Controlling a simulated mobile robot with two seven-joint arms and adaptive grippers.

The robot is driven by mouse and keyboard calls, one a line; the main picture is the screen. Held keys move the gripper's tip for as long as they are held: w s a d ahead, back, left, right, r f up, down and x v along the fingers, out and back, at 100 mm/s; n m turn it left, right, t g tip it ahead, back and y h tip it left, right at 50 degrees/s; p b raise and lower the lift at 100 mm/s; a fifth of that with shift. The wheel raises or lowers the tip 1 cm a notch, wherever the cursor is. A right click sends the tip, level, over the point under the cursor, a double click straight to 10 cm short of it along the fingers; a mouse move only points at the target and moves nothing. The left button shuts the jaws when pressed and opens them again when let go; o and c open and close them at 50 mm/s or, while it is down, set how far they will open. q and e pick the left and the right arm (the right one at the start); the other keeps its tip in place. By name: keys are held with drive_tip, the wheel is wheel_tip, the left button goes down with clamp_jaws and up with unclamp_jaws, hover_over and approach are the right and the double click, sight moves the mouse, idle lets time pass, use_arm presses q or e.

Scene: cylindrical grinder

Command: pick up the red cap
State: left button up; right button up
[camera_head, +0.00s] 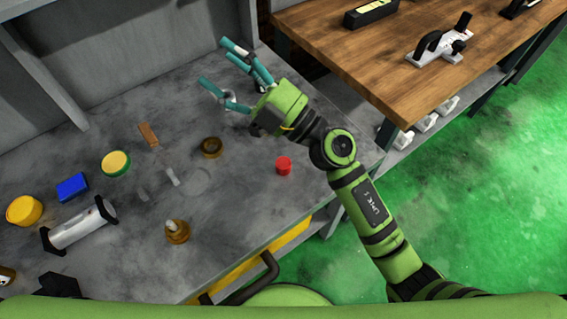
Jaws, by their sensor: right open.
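The red cap (284,166) is a small red cylinder standing on the grey worktop (240,215), near its right front edge. My right gripper (218,66) is open and empty, with its teal fingers spread above the back of the worktop. It is up and to the left of the red cap in the picture, well apart from it. My right arm passes to the right of the cap and does not cover it. My left gripper is not in view.
A brass ring (212,147) lies left of the cap. A brass piece (177,231), metal cylinder (82,227), blue block (72,187) and yellow-green disc (116,163) lie farther left. A wooden table (390,60) stands at the back right. Grey walls rise behind the worktop.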

drive_tip(key=s+a+f+n+g, duration=0.2)
drive_tip(key=s+a+n+g, duration=0.1)
drive_tip(key=a+n+g, duration=0.3)
drive_tip(key=m+g+h, duration=0.2)
drive_tip(key=g+h, duration=0.4)
drive_tip(key=h, duration=1.4)
hover_over(283, 163)
drive_tip(key=w, duration=0.1)
wheel_tip(283, 163, down, 19)
drive_tip(key=shift+a+f, duration=0.1)
drive_tip(key=shift+a, duration=0.05)
drive_tip(key=shift+d, duration=0.3)
drive_tip(key=f, duration=0.2)
drive_tip(key=f+p, duration=0.1)
drive_tip(key=f, duration=0.1)
drive_tip(key=s+f+p, duration=0.1)
drive_tip(key=f, duration=0.1)
drive_tip(key=shift+a+f, duration=0.1)
drive_tip(key=shift+f, duration=0.3)
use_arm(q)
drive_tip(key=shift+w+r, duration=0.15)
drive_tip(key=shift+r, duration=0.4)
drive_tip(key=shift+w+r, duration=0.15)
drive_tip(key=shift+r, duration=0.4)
use_arm(e)
drive_tip(key=c, duration=1.1)
